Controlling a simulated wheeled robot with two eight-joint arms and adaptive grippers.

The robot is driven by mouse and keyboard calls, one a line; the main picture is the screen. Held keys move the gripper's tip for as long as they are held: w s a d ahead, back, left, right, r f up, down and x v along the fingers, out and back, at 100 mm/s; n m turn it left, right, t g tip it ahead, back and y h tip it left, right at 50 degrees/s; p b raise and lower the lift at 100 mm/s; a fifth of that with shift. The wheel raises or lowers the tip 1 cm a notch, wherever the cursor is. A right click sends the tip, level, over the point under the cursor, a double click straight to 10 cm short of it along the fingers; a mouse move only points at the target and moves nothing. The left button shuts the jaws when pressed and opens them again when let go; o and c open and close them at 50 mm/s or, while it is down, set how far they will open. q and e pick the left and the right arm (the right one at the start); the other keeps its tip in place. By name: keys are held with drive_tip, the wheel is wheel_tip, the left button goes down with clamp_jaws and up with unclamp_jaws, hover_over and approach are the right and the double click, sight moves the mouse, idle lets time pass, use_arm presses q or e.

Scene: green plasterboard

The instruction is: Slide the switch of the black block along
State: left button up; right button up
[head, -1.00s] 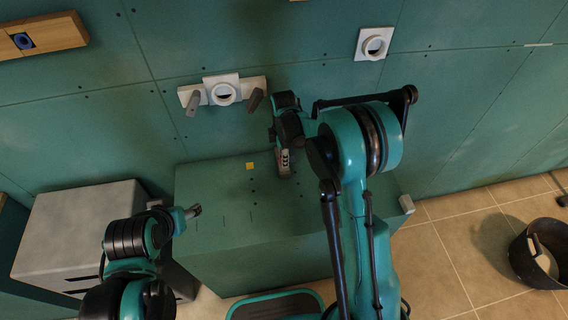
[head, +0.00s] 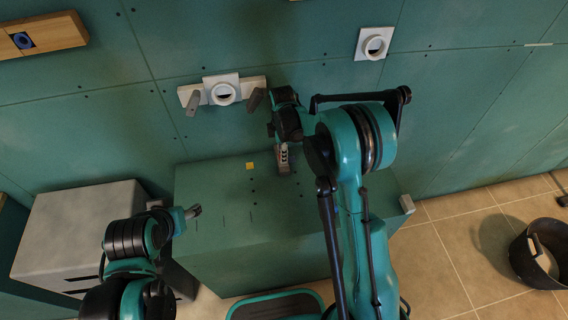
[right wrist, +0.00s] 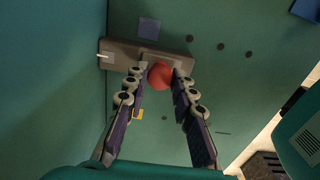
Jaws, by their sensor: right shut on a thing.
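In the right wrist view a dark grey-brown block (right wrist: 120,54) lies against the green surface, with a lighter plate at its middle. A round red knob (right wrist: 160,76) stands on it, towards its right part. My right gripper (right wrist: 159,82) has its fingertips on either side of the knob and is shut on it. In the head view my right gripper (head: 283,160) is over the top of the green box, and it hides the block and knob. My left gripper (head: 194,211) hangs at the lower left, away from the block; its jaws are too small to judge.
The green plasterboard box (head: 240,225) carries a small yellow square (head: 250,166) and several dark holes. A white bracket with grey pegs (head: 222,90) is on the wall just above. A grey cabinet (head: 75,225) stands left; a black bucket (head: 540,255) is on the floor right.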

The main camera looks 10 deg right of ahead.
drive_tip(key=shift+w, duration=0.7)
drive_tip(key=o, duration=1)
wheel_tip(320, 180, up, 12)
drive_tip(key=shift+c, duration=0.5)
